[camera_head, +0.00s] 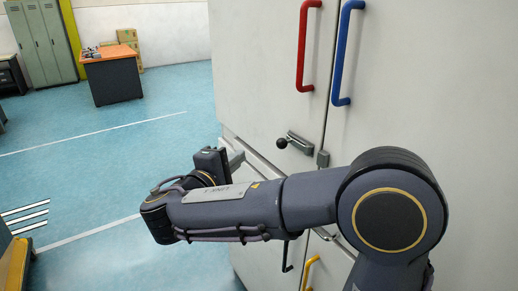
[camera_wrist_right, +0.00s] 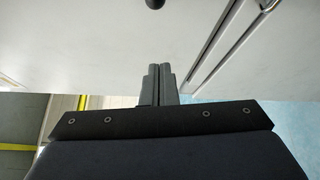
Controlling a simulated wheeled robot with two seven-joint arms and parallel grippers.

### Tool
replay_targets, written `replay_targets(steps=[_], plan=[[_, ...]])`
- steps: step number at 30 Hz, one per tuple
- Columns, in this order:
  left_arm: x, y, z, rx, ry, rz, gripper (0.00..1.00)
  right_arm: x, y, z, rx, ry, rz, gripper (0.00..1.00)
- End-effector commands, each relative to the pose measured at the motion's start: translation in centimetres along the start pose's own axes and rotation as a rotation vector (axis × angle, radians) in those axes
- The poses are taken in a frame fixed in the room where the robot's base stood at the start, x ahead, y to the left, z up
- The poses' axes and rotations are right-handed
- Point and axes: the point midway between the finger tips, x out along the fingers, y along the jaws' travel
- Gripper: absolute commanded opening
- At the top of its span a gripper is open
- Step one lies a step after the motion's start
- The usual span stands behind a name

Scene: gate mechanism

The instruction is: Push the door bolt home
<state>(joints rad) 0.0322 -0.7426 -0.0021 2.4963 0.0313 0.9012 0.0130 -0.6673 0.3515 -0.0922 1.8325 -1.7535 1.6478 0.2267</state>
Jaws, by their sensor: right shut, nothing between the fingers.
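The door bolt (camera_head: 299,143) is a grey metal bar with a black ball knob (camera_head: 282,143) at its left end, mounted on the left white door. A small grey keeper (camera_head: 322,158) sits to its right by the door seam; I cannot tell whether the bar enters it. My right gripper (camera_head: 236,157) is left of and a little below the knob, apart from it. In the wrist view its fingers (camera_wrist_right: 159,68) are shut with nothing between them, and a black ball, likely the knob (camera_wrist_right: 154,4), shows at the top edge. My left gripper is not in view.
Red (camera_head: 302,45) and blue (camera_head: 343,50) handles stand out from the doors above the bolt. A black handle (camera_head: 288,257) and a yellow handle (camera_head: 309,272) are lower down. An orange-topped desk (camera_head: 112,54) stands far left; the blue floor between is open.

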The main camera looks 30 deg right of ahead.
Motion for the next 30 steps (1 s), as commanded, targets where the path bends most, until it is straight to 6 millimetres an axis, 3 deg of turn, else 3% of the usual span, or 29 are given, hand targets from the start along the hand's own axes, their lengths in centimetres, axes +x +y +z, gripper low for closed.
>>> replay_targets(steps=[5, 16, 22, 30], plan=[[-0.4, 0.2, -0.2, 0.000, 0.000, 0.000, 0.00, 2.3, 0.1, 0.2, -0.001, -0.005, -0.003, 0.00], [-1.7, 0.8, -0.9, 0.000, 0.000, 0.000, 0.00, 10.0, 0.1, 0.2, -0.003, -0.004, -0.003, 0.00], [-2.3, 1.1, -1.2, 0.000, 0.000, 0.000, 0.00, 8.8, 0.1, 2.9, 0.000, 0.001, -0.002, 0.00], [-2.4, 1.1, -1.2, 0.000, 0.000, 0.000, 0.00, 8.5, 0.0, 3.9, 0.000, 0.000, -0.002, 0.00]])
